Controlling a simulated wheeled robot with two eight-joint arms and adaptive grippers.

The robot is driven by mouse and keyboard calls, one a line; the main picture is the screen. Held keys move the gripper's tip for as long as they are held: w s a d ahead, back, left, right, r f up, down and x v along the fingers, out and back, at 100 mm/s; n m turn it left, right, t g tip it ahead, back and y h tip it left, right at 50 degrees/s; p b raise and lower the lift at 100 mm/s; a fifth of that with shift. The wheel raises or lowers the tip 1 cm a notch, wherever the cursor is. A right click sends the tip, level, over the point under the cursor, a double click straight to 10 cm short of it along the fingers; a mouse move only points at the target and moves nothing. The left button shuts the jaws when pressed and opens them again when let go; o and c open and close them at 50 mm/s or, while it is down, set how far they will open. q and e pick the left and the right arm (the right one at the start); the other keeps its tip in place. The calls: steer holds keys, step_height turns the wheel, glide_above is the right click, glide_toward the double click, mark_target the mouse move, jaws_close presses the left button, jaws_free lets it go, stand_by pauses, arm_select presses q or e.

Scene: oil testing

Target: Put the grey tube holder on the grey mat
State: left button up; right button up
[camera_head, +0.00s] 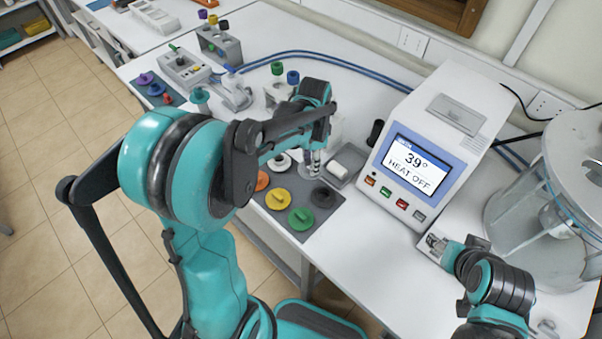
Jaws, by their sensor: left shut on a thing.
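The grey mat (326,224) lies at the table's front edge, with several coloured round caps on it. My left gripper (314,154) points down over the mat's back part, partly hidden by its own arm. It is shut on a small grey upright piece (313,168), which looks like the grey tube holder. I cannot tell whether its foot touches the mat. My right gripper (438,243) is low at the right, in front of the heating device; its finger state is unclear.
A white heating device (447,130) reading 39° stands right of the mat. A grey tray with a white block (348,162) is close beside my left gripper. A large glass vessel (545,215) stands far right. Racks and a capped stand (219,45) fill the back left.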

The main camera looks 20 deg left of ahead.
mark_target(301, 167)
arm_select(q)
steer(key=a+f, duration=0.2)
steer(key=a, duration=0.1)
steer(key=shift+s, duration=0.35)
steer(key=shift+f+b, duration=0.95)
steer(key=shift+f, duration=1)
steer(key=shift+d, duration=0.1)
steer(key=o, duration=1.2)
steer(key=shift+f, duration=0.1)
steer(key=shift+c, duration=0.2)
